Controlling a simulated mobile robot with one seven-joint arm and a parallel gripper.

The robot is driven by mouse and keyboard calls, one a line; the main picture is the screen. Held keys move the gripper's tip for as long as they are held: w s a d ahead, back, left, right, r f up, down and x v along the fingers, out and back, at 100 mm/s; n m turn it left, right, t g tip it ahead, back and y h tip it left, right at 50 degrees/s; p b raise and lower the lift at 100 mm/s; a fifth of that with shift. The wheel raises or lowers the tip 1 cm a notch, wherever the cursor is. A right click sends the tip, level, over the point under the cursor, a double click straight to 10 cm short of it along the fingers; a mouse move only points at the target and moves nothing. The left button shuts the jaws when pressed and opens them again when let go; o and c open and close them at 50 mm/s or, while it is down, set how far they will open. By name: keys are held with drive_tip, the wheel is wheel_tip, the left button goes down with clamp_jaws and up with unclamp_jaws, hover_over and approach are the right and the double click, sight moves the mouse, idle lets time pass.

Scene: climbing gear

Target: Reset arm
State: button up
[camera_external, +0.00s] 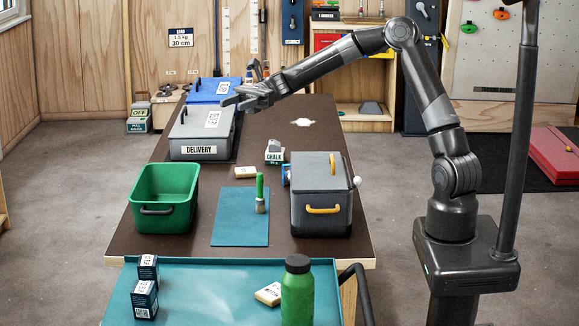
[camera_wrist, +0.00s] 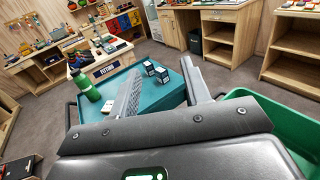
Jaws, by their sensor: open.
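My gripper (camera_external: 243,98) is at the end of my arm, which reaches left across the dark table (camera_external: 300,133). It appears above the grey delivery box (camera_external: 190,140), near the blue box (camera_external: 206,86) behind it. In the wrist view my gripper (camera_wrist: 160,80) shows two fingers spread apart with nothing between them. The arm is bent at a high elbow, with its base to the right of the table.
On the table are a green bin (camera_external: 165,190), a brush (camera_external: 260,194) on a teal mat (camera_external: 238,232), a chalk box (camera_external: 274,154) and a grey container (camera_external: 321,190). The teal tray (camera_external: 215,292) in front holds a green bottle (camera_external: 298,295) and small boxes (camera_external: 144,299).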

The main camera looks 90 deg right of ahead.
drive_tip(key=s+a+f+n+g+h, duration=0.3)
drive_tip(key=s+a+n, duration=0.2)
drive_tip(key=s+a, duration=0.15)
drive_tip(key=s+a+f+n+g+h, duration=0.3)
drive_tip(key=s+a+n, duration=0.25)
drive_tip(key=a, duration=0.25)
drive_tip(key=s+d+n+h, duration=0.2)
drive_tip(key=s+n+h, duration=0.2)
drive_tip(key=s+n, duration=0.3)
drive_tip(key=s+d+r+n+t+h, duration=0.1)
drive_tip(key=s+n+h, duration=0.4)
drive_tip(key=s, duration=1.2)
drive_tip(key=shift+s+d+r+n+t, duration=0.15)
drive_tip(key=shift+d+n+t, duration=0.15)
drive_tip(key=shift+d+n, duration=0.6)
